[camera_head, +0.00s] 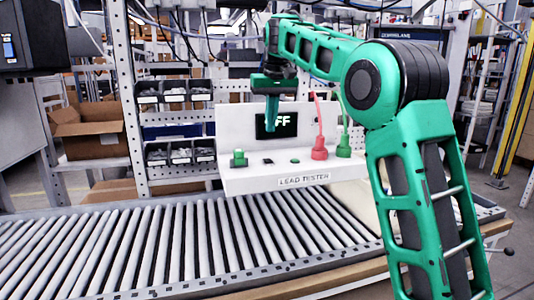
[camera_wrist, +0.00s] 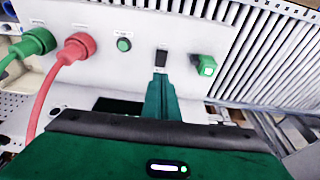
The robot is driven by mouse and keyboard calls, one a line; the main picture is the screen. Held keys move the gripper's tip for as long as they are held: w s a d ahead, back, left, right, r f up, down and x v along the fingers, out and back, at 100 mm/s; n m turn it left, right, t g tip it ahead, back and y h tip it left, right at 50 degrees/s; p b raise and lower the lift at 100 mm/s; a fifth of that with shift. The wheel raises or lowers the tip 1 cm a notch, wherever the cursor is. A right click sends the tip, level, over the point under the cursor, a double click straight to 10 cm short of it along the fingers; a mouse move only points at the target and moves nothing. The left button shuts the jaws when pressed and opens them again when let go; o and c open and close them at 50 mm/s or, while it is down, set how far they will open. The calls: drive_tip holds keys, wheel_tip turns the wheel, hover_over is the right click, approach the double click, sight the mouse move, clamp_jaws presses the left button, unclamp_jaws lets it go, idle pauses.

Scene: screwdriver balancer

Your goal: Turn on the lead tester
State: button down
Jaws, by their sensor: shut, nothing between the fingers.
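The lead tester (camera_head: 240,179) is a white box behind the roller conveyor, with "LEAD TESTER" on its front edge. Its dark display (camera_head: 290,126) shows "FF", the rest being hidden behind my gripper. On its panel are a green block (camera_head: 239,158), a small black switch (camera_head: 268,161), a green round button (camera_head: 295,161), and a red plug (camera_head: 319,152) and green plug (camera_head: 343,149) with leads. My gripper (camera_head: 272,128) points down above the panel, shut and empty. In the wrist view its fingertips (camera_wrist: 160,78) are close to the black switch (camera_wrist: 161,57); whether they touch is unclear.
The roller conveyor (camera_head: 180,240) runs empty in front of the tester. Racks with black bins (camera_head: 175,92) and a cardboard box (camera_head: 90,130) stand behind to the left. The leads rise on the right side of the tester, near my arm.

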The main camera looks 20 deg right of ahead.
hover_over(268, 160)
drive_tip(key=s, duration=0.2)
drive_tip(key=x, duration=0.2)
drive_tip(key=s+x, duration=0.1)
drive_tip(key=x, duration=0.5)
drive_tip(key=shift+s+d+f, duration=0.1)
drive_tip(key=shift+s+f, duration=0.1)
drive_tip(key=shift+f, duration=0.55)
drive_tip(key=shift+f, duration=0.1)
drive_tip(key=shift+s+f, duration=0.3)
drive_tip(key=shift+w, duration=0.1)
drive_tip(key=shift+w, duration=0.1)
drive_tip(key=shift+w+r, duration=0.3)
drive_tip(key=shift+w, duration=0.3)
